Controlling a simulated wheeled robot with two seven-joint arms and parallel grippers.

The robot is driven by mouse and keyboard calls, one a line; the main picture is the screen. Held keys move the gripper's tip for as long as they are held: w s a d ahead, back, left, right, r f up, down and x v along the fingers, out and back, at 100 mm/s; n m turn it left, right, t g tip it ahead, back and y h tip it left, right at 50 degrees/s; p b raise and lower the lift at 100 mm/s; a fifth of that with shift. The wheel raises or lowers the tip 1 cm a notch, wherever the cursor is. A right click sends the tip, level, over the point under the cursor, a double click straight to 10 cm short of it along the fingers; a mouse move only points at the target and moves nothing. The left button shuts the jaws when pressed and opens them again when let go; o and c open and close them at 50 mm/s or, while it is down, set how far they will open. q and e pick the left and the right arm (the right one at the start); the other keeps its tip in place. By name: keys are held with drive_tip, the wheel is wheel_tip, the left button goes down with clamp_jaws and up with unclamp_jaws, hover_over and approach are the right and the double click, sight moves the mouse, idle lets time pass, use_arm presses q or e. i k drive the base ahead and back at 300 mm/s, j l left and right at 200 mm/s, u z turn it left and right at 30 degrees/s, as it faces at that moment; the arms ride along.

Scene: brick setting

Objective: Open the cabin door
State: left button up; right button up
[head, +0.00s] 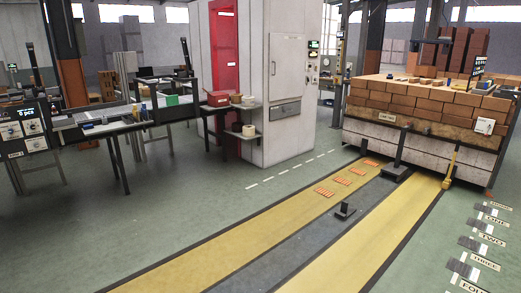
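A tall white cabin (290,135) stands at the centre back. Its front has a closed pale door panel (287,68) with a small dark handle (273,68) on its left side. A tall red door (223,45) is set in the wall just left of that panel and looks closed. I cannot tell which of the two is the cabin door. Neither of my grippers is in view.
A shelf stand (238,128) with boxes and rolls stands against the cabin's left. Worktables (105,128) are at left. A large brick stack (430,100) stands at right.

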sight(285, 51)
drive_tip(key=i, duration=2.4)
drive_tip(key=i+l+u, duration=0.1)
drive_tip(key=i, duration=1.1)
drive_tip(key=i+l, duration=0.1)
drive_tip(key=i, duration=1.1)
drive_tip(key=i+l, duration=0.1)
drive_tip(key=i, duration=1.1)
drive_tip(key=i+l+u, duration=0.1)
drive_tip(key=i+u, duration=0.2)
drive_tip(key=i, duration=0.2)
